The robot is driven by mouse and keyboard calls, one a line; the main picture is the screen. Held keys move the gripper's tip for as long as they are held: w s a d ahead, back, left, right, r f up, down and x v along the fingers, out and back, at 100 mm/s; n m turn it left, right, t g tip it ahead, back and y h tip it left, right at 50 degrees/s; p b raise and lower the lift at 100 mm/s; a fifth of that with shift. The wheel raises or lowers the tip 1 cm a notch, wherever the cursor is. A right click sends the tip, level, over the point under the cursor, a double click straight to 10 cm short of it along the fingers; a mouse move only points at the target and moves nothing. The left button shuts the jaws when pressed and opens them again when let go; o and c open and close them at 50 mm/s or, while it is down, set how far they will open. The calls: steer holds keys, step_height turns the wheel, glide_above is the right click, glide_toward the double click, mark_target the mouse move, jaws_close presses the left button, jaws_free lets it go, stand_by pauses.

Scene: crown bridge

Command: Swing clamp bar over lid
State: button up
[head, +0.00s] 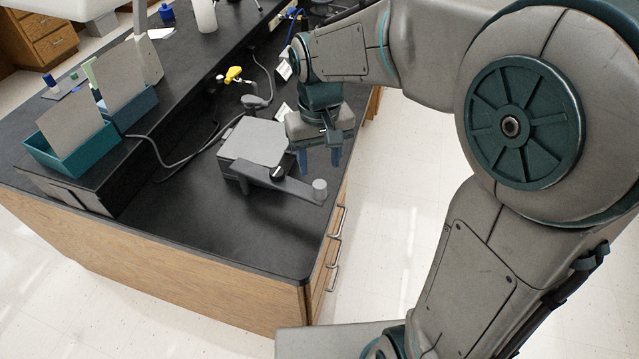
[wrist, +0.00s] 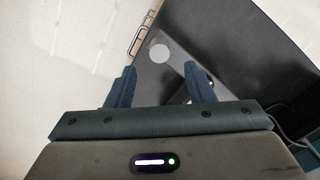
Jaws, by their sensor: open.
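A grey box with a flat, light grey lid (head: 256,140) sits on the black counter in the head view. A grey clamp bar (head: 292,187) runs along its near side and sticks out past it to the right. An upright round knob (head: 320,188) stands at the bar's outer end; it also shows in the wrist view (wrist: 160,53), just beyond the fingertips. A dark pivot piece (head: 278,171) is near the box's near right corner. My gripper (head: 322,160) is open with blue fingers (wrist: 161,76), empty, behind the knob in the head view and apart from it.
Teal bins (head: 70,150) with grey panels stand on a raised ledge at the left. A yellow fitting (head: 233,75) and cables lie behind the box. The counter's right edge, with drawer handles (head: 337,222) below, is close to the knob. The front counter is clear.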

mark_target(320, 185)
step_height(320, 185, down, 8)
steer(key=shift+f, duration=0.15)
stand_by(0.3)
steer(key=c, duration=1)
